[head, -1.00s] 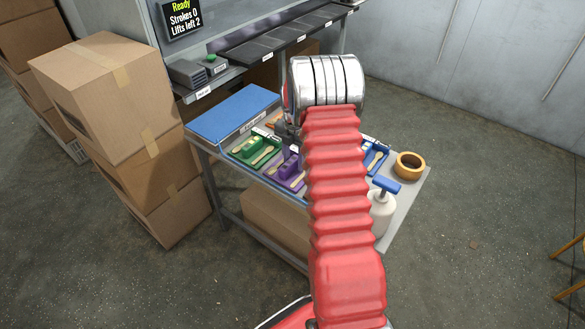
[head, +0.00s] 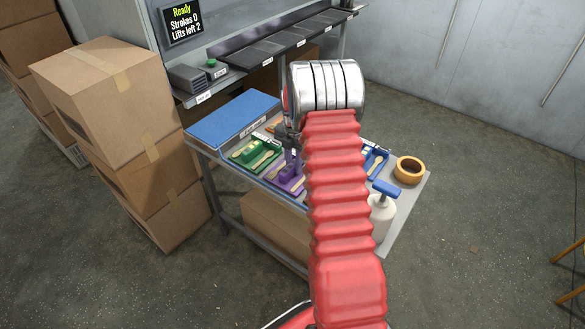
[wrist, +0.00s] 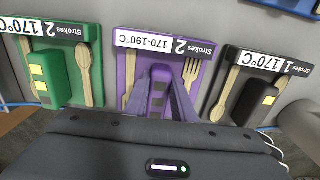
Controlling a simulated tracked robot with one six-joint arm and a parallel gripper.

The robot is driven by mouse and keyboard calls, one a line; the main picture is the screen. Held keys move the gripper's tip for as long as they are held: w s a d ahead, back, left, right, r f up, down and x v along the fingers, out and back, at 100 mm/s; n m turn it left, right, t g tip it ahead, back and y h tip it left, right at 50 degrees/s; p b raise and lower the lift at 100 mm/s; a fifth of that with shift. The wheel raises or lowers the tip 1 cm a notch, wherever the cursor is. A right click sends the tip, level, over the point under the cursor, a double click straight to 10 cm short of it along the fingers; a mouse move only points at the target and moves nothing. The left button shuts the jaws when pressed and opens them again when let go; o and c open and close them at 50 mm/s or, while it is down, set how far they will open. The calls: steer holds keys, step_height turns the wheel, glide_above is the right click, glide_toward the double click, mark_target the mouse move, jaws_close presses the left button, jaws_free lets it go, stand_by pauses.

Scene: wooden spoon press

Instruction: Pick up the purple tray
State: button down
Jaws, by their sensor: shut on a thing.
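The purple tray (wrist: 206,70) lies in the middle of the wrist view, with a wooden spoon, a wooden fork and a label reading "170-190°C, Strokes 2". In the head view the purple tray (head: 287,183) shows left of my arm, partly hidden by it. My gripper (wrist: 157,82) is shut on the raised purple block in the middle of the tray, one finger on each side. In the head view my gripper (head: 291,160) is small and partly hidden. I cannot tell whether the tray is clear of the table.
A green tray (wrist: 62,88) lies to the left and a black tray (wrist: 240,100) to the right. The table (head: 408,205) also bears a blue tray (head: 374,160), a wooden ring (head: 409,170) and a blue-topped white dispenser (head: 382,215). Cardboard boxes (head: 120,100) stand left.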

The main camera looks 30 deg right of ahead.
mark_target(293, 163)
step_height(293, 163, up, 10)
steer(key=shift+f, duration=0.1)
stand_by(0.4)
steer(key=shift+a, duration=0.1)
stand_by(0.4)
